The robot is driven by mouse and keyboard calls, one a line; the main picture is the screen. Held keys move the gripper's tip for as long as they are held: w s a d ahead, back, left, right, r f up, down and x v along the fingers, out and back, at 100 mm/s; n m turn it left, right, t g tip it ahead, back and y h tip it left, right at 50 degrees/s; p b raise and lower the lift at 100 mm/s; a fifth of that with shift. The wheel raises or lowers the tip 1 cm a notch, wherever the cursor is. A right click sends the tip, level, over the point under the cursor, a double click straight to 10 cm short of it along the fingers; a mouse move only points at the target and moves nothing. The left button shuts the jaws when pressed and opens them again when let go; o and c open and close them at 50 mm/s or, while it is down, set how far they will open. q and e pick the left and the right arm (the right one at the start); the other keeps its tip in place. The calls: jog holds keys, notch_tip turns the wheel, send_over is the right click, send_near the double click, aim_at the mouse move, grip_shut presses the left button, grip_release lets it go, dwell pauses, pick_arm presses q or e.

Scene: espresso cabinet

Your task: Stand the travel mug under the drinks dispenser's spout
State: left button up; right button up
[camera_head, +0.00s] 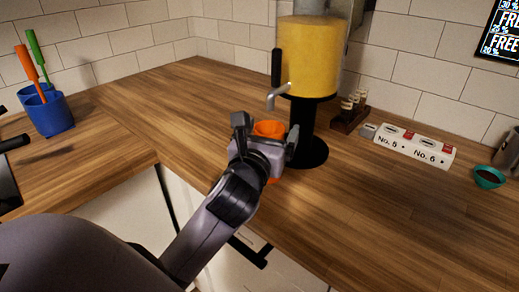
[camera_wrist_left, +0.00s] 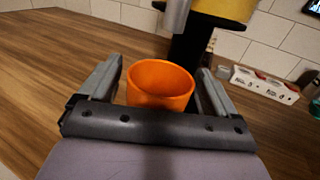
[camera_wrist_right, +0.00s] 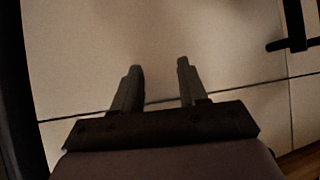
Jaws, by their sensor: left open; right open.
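The orange travel mug (camera_head: 268,128) stands upright in front of the drinks dispenser, mostly hidden behind my left gripper (camera_head: 266,140). In the left wrist view the mug (camera_wrist_left: 160,84) sits between the two open fingers (camera_wrist_left: 160,88), with a gap visible on each side. The dispenser has a yellow tank (camera_head: 308,58) on a black stand, with a grey spout (camera_head: 278,97) and a black handle. The spout hangs close above the mug; the exact alignment is hard to tell. My right gripper (camera_wrist_right: 160,85) is open and empty, facing pale cabinet fronts.
A blue cup (camera_head: 50,115) with orange and green utensils stands at the left. Right of the dispenser are a small wooden rack (camera_head: 350,115), a white box marked No. 5 and No. 6 (camera_head: 414,148) and a teal bowl (camera_head: 489,178). The wooden counter (camera_head: 370,210) is clear at the front right.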

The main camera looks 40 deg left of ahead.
pick_arm(q)
jog(key=p+v, duration=0.3)
jog(key=v, duration=0.7)
jog(key=shift+s, duration=0.4)
jog(key=shift+d, duration=0.15)
